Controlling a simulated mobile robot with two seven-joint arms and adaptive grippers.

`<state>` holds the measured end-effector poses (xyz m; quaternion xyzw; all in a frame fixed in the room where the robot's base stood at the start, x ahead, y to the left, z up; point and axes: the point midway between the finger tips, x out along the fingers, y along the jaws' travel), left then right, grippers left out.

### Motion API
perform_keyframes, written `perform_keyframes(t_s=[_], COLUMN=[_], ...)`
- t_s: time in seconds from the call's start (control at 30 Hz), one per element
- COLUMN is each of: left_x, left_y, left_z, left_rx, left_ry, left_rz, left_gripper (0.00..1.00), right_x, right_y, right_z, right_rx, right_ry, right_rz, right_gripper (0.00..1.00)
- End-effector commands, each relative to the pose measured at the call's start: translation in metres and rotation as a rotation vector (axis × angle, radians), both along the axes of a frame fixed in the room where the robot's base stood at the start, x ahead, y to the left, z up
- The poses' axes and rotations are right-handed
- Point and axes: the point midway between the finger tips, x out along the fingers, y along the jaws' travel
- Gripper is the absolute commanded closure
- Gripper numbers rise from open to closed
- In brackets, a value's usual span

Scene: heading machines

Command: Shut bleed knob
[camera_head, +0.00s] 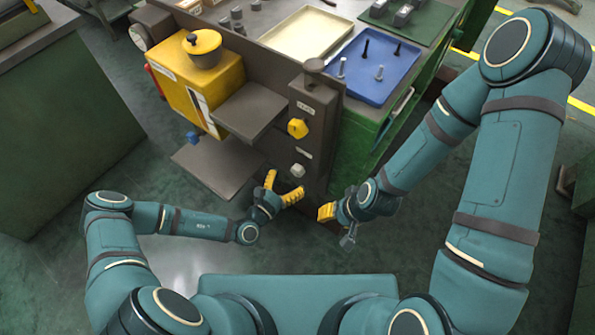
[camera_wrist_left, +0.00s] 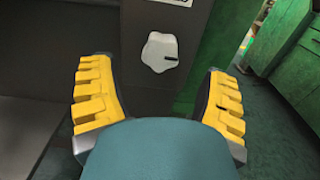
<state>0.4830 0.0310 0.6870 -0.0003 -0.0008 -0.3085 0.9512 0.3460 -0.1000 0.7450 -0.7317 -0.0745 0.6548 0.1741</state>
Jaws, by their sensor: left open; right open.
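A pale grey-white knob (camera_head: 298,170) sits low on a dark upright post at the front of the machine. It also shows in the left wrist view (camera_wrist_left: 160,52), with a short dark mark on its right side. A yellow knob (camera_head: 298,128) is higher on the same post. Small labels sit by both knobs, too small to read. My left gripper (camera_head: 284,187) is open just in front of and below the pale knob; its yellow fingers are apart, with the knob beyond them and not touched. My right gripper (camera_head: 330,216) is open and empty, to the right and lower.
A yellow box (camera_head: 185,75) with a round-topped cup and a grey shelf (camera_head: 249,110) stand left of the post. A blue tray (camera_head: 375,65) with bolts and a cream tray (camera_head: 305,35) lie on the bench. A green cabinet (camera_head: 365,130) is right of the post.

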Motion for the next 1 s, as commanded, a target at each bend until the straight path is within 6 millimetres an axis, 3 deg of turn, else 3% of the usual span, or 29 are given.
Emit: perform_keyframes(t_s=[0.3,0.7,0.73,0.93,1.0], left_x=[0.036,0.041,0.041,0.041,0.041], left_y=[-0.026,-0.03,-0.03,-0.03,-0.03], left_z=[-0.001,0.0,0.0,0.0,0.0], left_rx=[0.001,0.001,0.001,0.001,0.001], left_ry=[-0.002,0.0,0.0,0.0,-0.001], left_rz=[-0.001,-0.002,-0.002,-0.002,-0.002], left_gripper=[0.24,0.24,0.27,0.96,0.96], right_x=[0.002,0.002,0.002,0.002,0.002], right_y=[0.0,0.0,0.0,0.0,0.0], right_z=[-0.01,-0.011,-0.011,-0.011,-0.011], right_rx=[-0.001,-0.001,-0.001,-0.001,-0.001], right_ry=[-0.005,-0.006,-0.006,-0.006,-0.006], right_rz=[-0.001,-0.001,-0.001,-0.001,-0.001], right_gripper=[0.53,0.53,0.53,0.53,0.53])
